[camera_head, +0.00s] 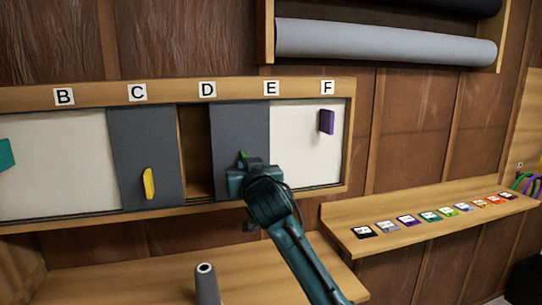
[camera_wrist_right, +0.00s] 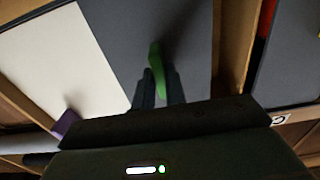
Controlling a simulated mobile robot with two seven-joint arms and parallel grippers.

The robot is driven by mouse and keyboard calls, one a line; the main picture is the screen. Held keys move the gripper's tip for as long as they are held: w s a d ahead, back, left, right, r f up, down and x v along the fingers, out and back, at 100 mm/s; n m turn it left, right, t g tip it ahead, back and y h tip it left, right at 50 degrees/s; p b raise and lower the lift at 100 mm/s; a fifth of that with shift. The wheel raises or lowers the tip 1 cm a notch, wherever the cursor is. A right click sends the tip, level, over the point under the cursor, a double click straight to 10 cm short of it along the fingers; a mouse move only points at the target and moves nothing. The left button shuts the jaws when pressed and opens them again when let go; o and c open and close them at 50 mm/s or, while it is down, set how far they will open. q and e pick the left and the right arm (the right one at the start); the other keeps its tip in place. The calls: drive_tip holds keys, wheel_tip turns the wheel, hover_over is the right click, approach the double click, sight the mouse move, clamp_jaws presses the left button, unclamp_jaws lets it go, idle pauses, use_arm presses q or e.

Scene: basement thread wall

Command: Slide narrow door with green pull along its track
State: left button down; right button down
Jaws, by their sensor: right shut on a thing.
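The narrow grey door (camera_head: 238,122) with the green pull (camera_head: 243,155) stands in the cabinet track, below and between labels D and E. My right gripper (camera_head: 247,170) is at the door's face and hides most of the pull. In the right wrist view, the green pull (camera_wrist_right: 157,68) stands between my two fingers (camera_wrist_right: 160,95), which are shut on it, in front of the grey door (camera_wrist_right: 195,50). My left gripper is in neither view.
An open gap (camera_head: 194,150) lies left of this door, then a grey door with a yellow pull (camera_head: 149,184). A white panel (camera_head: 300,170) with a purple pull (camera_head: 326,122) is at right. A dark tube (camera_head: 206,285) stands on the bench. A shelf (camera_head: 345,222) with small cards juts out at right.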

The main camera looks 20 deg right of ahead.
drive_tip(key=a, duration=0.7)
drive_tip(key=shift+s+a+b, duration=0.15)
drive_tip(key=shift+a+b, duration=0.1)
drive_tip(key=shift+b, duration=0.2)
drive_tip(key=c, duration=1.5)
unclamp_jaws()
drive_tip(key=shift+d, duration=0.1)
drive_tip(key=shift+s+d+p, duration=0.1)
drive_tip(key=shift+s+p, duration=0.5)
drive_tip(key=shift+s, duration=2.9)
